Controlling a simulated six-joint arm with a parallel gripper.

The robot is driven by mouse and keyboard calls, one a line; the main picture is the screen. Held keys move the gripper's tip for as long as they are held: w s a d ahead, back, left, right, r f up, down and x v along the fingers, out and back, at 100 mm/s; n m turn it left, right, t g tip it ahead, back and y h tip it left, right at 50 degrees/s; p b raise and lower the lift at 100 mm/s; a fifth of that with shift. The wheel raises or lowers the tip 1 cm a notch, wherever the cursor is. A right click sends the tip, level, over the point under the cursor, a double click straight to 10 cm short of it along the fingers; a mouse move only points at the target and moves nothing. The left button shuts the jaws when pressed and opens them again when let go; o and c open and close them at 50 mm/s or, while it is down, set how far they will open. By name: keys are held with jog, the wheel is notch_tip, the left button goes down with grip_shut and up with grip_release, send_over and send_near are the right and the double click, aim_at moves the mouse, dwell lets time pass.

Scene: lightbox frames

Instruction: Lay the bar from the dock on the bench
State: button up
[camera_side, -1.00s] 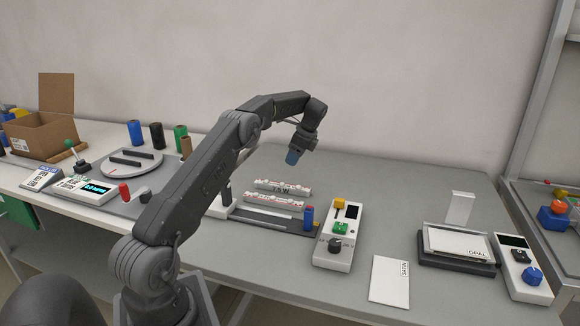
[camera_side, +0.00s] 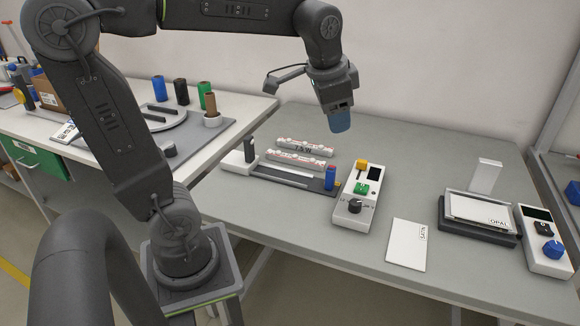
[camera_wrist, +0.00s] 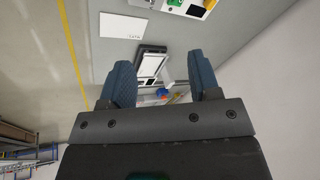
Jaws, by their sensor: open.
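Two pale bars with red marks lie parallel on the grey bench (camera_side: 420,165) in the side view: a rear bar with dark lettering (camera_side: 307,146) and a front bar (camera_side: 299,160). The front bar lies along the back of a dark dock (camera_side: 278,177), which has a white block with a dark upright at its left end and a blue cylinder at its right. I cannot tell how the bars are seated. My gripper (camera_side: 340,122) hangs above and right of the bars, apart from them. In the wrist view, its blue fingers (camera_wrist: 160,82) are spread and empty; no bar shows there.
A control box with yellow and green parts and a knob (camera_side: 349,212) stands right of the dock. A white card (camera_side: 407,245), a framed panel on a black base (camera_side: 480,211) and another control box (camera_side: 543,228) are further right.

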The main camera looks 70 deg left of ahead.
jog(key=s+d+f+n+t, duration=0.1)
jog(key=s+d+f, duration=0.1)
jog(key=s, duration=0.4)
jog(key=s+d+f+n+t+h, duration=0.1)
jog(key=s+d+f, duration=0.2)
jog(key=s+d, duration=0.2)
jog(key=shift+s+f+n+h, duration=0.2)
jog(key=shift+s+n+h, duration=0.1)
jog(key=shift+s+n, duration=0.1)
dwell(0.4)
